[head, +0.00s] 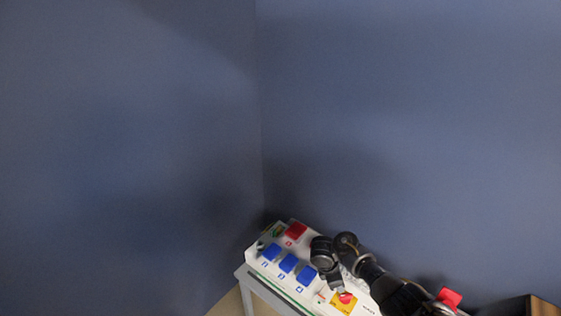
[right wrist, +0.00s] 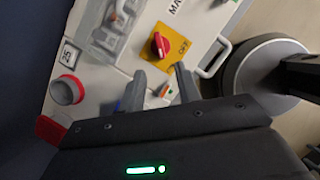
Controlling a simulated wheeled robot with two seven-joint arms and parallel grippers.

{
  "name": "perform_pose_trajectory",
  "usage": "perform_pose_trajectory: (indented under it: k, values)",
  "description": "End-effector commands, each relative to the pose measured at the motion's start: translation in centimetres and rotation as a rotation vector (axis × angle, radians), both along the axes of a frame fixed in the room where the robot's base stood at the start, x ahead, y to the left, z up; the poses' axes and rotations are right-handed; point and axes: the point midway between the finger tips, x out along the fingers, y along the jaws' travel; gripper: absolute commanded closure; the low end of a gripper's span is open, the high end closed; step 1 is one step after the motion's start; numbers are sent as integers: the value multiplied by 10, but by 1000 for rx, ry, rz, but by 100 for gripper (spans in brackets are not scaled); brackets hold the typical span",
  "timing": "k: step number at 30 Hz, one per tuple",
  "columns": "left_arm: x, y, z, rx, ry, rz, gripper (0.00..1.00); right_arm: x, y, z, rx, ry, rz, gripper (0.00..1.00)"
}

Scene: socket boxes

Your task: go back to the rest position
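A white socket box (head: 258,251) with blue and red socket covers sits low in the head view. My right arm comes in from the lower right and reaches over it, hiding part of its top. My right gripper (right wrist: 161,73) shows two fingers apart with nothing between them, in the right wrist view. A red rotary switch (right wrist: 160,45) on a yellow plate is just beyond the fingertips; it also shows in the head view (head: 346,298). I cannot tell whether the fingers touch the box. My left gripper is not in view.
The box stands on a light table (head: 248,283) in a corner between blue-grey walls (head: 150,130). A red-rimmed round socket (right wrist: 67,90) and a clear cover (right wrist: 115,35) are left of the switch in the right wrist view. A brown object (head: 540,306) is at the lower right.

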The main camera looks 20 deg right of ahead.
Motion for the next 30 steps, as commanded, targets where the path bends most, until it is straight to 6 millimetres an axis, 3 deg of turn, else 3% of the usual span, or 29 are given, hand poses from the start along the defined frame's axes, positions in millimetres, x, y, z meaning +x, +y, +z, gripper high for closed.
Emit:
perform_pose_trajectory:
  k: [5,8,12,18,24,30]
  values:
    - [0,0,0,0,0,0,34,-11,12,-8,19,-34,-30,66]
    - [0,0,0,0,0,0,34,-33,35,-18,58,-102,-99,66]
    - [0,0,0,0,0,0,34,-85,74,-19,157,-234,-286,66]
    - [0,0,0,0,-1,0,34,-163,103,17,303,-389,-608,66]
    - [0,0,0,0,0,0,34,-211,107,56,386,-465,-825,66]
    - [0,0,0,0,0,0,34,-246,105,89,443,-513,-986,66]
